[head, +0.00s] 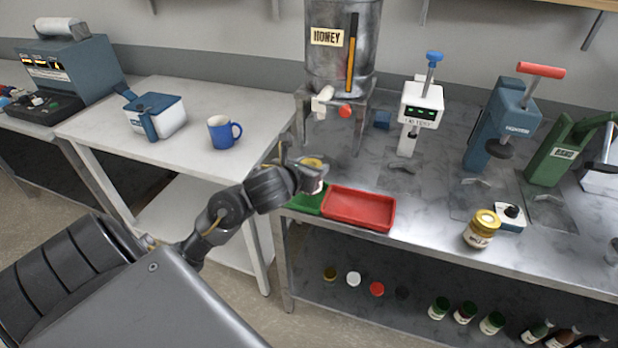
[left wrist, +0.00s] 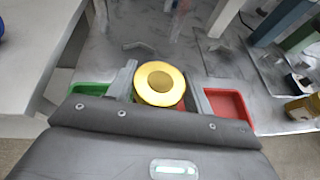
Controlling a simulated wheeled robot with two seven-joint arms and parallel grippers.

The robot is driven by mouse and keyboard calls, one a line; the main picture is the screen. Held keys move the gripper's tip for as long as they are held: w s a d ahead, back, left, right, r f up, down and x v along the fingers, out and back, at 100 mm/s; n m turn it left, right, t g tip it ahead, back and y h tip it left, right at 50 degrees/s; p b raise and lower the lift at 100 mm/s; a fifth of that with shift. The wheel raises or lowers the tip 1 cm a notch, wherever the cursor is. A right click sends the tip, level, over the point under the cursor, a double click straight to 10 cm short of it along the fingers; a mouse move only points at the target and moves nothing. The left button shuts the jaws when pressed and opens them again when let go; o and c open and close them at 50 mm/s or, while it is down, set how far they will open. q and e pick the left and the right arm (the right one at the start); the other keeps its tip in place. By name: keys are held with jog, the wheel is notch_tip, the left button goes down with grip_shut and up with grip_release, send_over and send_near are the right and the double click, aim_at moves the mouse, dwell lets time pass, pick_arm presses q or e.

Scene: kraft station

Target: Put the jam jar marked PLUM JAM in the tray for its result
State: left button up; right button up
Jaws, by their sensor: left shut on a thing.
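My left gripper (head: 311,178) is shut on a jar with a gold lid (head: 312,163), held over the trays at the bench's left end. The lid (left wrist: 159,84) shows from above between the fingers in the left wrist view; the jar's label cannot be read. The green tray (head: 306,202) is partly hidden beneath the gripper. The red tray (head: 358,208) lies just right of it, and its visible inside is empty. A second gold-lidded jar (head: 480,230) stands upright farther right on the bench; its label is too small to read. My right gripper is not in view.
The HONEY tank (head: 340,50) with its tap stands behind the trays. A white device with green lights (head: 421,104), a blue press (head: 497,125) and a green press (head: 565,150) stand to the right. A blue mug (head: 220,132) is on the left table.

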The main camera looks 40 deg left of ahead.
pick_arm(q)
jog(key=f+b, duration=0.2)
jog(key=f, duration=0.1)
jog(key=shift+a, duration=0.35)
jog(key=shift+f, duration=0.4)
jog(key=shift+r, duration=0.1)
jog(key=o, duration=1.3)
jog(key=shift+o, duration=0.2)
